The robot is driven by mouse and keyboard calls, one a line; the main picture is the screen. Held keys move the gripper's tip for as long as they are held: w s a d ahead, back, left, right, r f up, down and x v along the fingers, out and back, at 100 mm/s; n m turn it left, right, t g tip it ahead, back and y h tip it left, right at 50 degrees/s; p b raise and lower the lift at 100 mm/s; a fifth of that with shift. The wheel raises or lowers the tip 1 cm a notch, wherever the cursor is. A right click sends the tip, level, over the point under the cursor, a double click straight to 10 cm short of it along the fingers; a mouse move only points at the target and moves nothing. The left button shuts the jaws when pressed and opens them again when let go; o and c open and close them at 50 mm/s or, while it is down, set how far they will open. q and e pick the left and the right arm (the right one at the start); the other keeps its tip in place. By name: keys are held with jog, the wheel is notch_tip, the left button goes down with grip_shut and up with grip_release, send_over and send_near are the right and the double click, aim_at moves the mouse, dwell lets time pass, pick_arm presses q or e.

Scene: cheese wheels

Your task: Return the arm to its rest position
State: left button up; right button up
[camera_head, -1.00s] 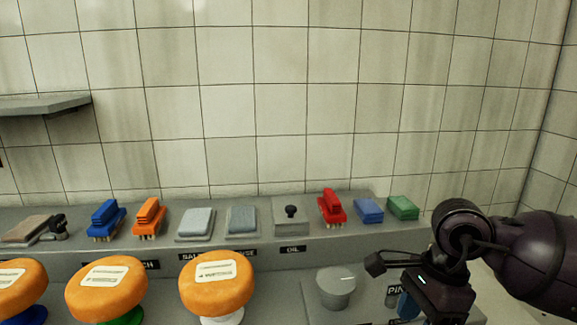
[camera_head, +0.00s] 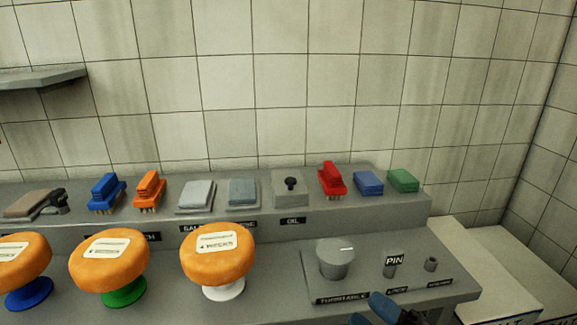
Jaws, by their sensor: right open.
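My right gripper (camera_head: 376,312) shows only as dark blue finger parts at the bottom edge, in front of the grey turntable panel (camera_head: 440,272). It is open, and I see nothing between the fingers. The rest of the right arm is out of the picture. My left gripper is not in view. Three orange cheese wheels stand in the front left: one on a blue stand (camera_head: 28,292), one on a green stand (camera_head: 124,293) and one on a white stand (camera_head: 223,290). Each wheel has a pale label on top.
A raised grey ledge (camera_head: 370,222) holds a blue brush (camera_head: 106,194), an orange brush (camera_head: 149,190), a red brush (camera_head: 332,180), grey pads, a lidded oil box (camera_head: 290,190), and blue and green blocks. A round grey knob (camera_head: 335,258) stands on the panel.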

jog(key=s+d+f+m+t+h, duration=0.25)
jog(key=d+f+m+h, duration=0.55)
jog(key=f+m+h, duration=0.55)
jog(key=s+d+f+m+g+h, duration=0.3)
jog(key=s+d+f+m+g, duration=0.2)
jog(key=s+f+m, duration=0.5)
notch_tip(320, 180, down, 2)
jog(key=shift+s+d+m+g, duration=0.35)
jog(key=shift+s+d, duration=0.1)
jog(key=shift+s, duration=0.45)
